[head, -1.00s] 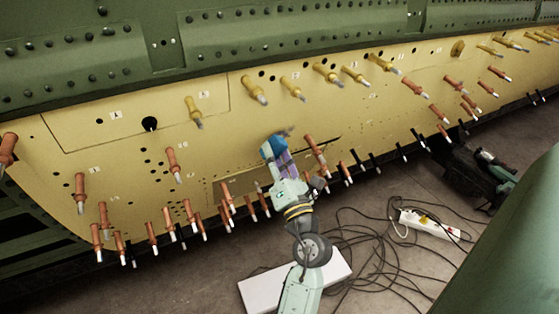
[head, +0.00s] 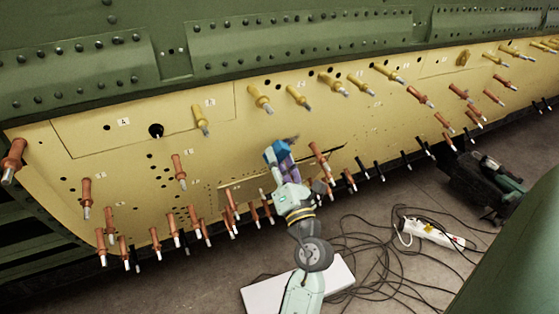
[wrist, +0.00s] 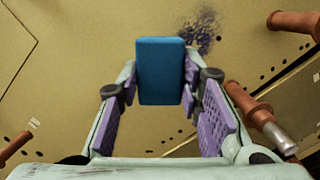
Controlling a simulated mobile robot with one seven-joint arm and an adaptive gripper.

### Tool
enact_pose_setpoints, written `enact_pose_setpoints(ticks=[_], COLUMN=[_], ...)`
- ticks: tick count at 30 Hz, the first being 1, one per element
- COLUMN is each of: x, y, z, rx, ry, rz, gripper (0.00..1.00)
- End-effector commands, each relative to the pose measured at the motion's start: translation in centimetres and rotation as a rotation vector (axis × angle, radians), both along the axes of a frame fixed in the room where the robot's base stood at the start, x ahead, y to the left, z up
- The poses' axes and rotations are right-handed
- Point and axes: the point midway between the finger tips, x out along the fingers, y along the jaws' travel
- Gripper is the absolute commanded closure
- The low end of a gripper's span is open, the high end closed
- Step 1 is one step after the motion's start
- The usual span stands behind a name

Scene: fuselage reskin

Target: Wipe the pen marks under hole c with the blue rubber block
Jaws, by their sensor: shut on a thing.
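My gripper (head: 281,158) is shut on the blue rubber block (head: 275,151) in front of the yellow panel (head: 225,150). In the wrist view the block (wrist: 160,72) stands upright at the purple finger pads (wrist: 160,95). A dark purple smudge of pen marks (wrist: 201,28) shows on the panel beyond the block's upper right edge. In the head view the marks (head: 293,139) show just right of the block, and part may be hidden behind it. I cannot tell whether the block touches the panel. The small hole labels are too blurred to pick out hole c surely.
Orange fastener pins stick out near my gripper, one close on the right (head: 319,158), which also shows in the wrist view (wrist: 262,115). Yellow pins (head: 260,100) line the panel above. Cables and a power strip (head: 432,234) lie on the floor at right.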

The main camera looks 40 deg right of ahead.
Motion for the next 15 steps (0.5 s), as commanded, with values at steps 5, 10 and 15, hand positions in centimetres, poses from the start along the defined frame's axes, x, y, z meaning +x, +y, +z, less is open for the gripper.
enact_pose_setpoints(ticks=[5,10,15], x=[0.38,0.69,0.99], y=[-0.07,-0.15,-0.24], z=[0.17,0.27,0.35], rx=[0.0,-0.001,-0.001], ry=[-0.001,0.0,0.0], rz=[0.001,0.0,-0.001], gripper=[0.9,0.9,0.9])
